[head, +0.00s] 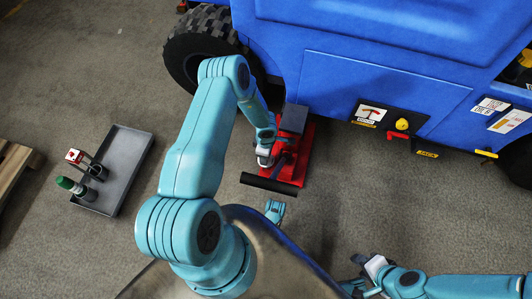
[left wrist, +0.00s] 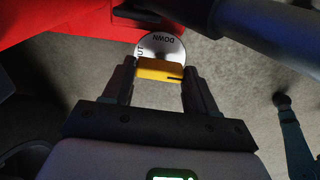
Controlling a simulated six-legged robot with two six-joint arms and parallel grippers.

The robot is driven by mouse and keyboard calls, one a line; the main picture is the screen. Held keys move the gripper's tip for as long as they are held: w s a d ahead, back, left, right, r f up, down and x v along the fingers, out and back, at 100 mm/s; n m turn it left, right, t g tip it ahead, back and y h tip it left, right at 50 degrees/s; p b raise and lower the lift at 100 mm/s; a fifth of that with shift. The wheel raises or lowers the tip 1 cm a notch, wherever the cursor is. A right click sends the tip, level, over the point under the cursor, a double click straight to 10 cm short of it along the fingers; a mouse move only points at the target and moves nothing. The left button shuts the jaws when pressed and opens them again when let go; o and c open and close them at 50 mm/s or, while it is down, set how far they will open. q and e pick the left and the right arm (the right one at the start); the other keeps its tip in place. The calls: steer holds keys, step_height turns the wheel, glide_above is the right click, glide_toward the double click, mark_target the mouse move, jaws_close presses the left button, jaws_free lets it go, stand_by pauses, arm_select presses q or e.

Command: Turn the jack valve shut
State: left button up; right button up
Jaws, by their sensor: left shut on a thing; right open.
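The red jack (head: 305,165) stands on the floor beside the blue vehicle, with a black bar handle (head: 270,184) across its near end. My left gripper (left wrist: 158,82) is shut on the yellow knob, one finger at each side. In the head view its fingers are mostly hidden at the jack's left side. My right gripper (head: 357,277) is open and empty at the bottom, away from the jack.
The blue vehicle (head: 390,70) fills the top right, with a black tyre (head: 190,50). A wooden pallet (head: 14,165) is at the far left edge. Floor at right is clear.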

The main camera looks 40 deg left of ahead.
arm_select(q)
steer(key=o, duration=1.1)
steer(key=shift+c, duration=0.2)
step_height(320, 180, up, 16)
steer(key=p, duration=0.8)
steer(key=shift+r, duration=0.15)
